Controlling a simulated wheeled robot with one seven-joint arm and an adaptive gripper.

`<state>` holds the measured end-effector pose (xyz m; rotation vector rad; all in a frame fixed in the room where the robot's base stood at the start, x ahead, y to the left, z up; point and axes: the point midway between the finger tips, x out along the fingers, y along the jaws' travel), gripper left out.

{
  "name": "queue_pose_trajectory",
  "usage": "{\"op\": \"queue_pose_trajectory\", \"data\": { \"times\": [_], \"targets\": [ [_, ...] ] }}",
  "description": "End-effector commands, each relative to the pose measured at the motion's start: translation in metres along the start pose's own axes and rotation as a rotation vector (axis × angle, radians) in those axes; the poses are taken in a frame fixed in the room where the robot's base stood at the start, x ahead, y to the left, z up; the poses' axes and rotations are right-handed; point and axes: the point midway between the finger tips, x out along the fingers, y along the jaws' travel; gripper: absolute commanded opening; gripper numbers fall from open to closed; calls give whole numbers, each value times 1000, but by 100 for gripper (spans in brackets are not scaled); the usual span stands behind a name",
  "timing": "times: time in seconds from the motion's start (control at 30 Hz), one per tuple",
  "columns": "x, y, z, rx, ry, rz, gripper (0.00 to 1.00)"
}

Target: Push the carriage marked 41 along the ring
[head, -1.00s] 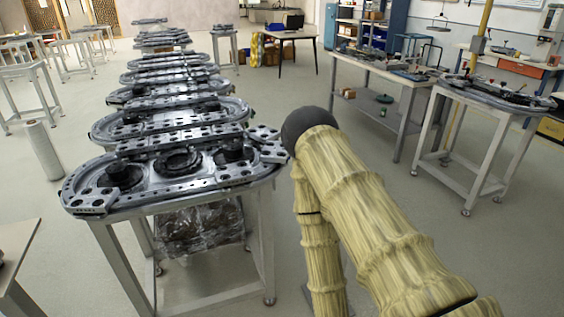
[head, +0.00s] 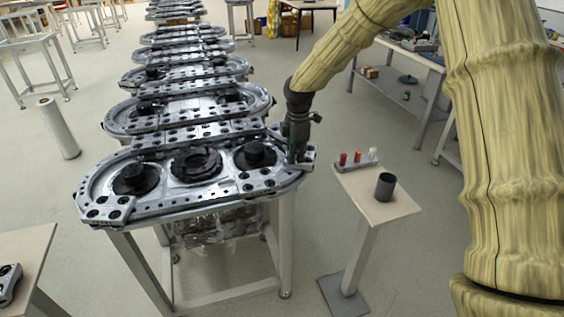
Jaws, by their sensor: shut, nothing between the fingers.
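The nearest ring track (head: 160,212) is a grey metal oval on a stand, with black round hubs inside. A carriage plate with dark holes (head: 107,211) lies at its front left corner. Another plate (head: 258,187) lies on the front right run. No number is readable on any of them, so I cannot tell which is marked 41. My gripper (head: 297,160) points down at the right end of the ring, shut and empty. It is at or just above a carriage plate (head: 307,154) there, partly hidden by it. I cannot tell whether they touch.
A small pedestal (head: 400,207) right of the ring holds a dark cup (head: 385,187) and a rack (head: 350,165) with red and white pieces. More ring tracks (head: 185,109) stand in a row behind. A table corner (head: 28,245) is at the lower left. Floor shows between the stands.

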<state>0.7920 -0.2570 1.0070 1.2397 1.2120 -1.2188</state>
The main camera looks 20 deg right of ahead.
Motion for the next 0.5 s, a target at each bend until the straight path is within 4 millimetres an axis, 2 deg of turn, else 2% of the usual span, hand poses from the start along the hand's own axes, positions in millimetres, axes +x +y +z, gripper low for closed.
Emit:
{"op": "queue_pose_trajectory", "data": {
  "times": [0.03,0.17,0.27,0.5],
  "targets": [
    [-16,5,3,-22,-7,2,0],
    [-30,9,9,-55,-17,0,0],
    [-25,9,10,-59,-19,-3,0],
    [7,9,10,-57,-19,-3,0]
  ]
}}
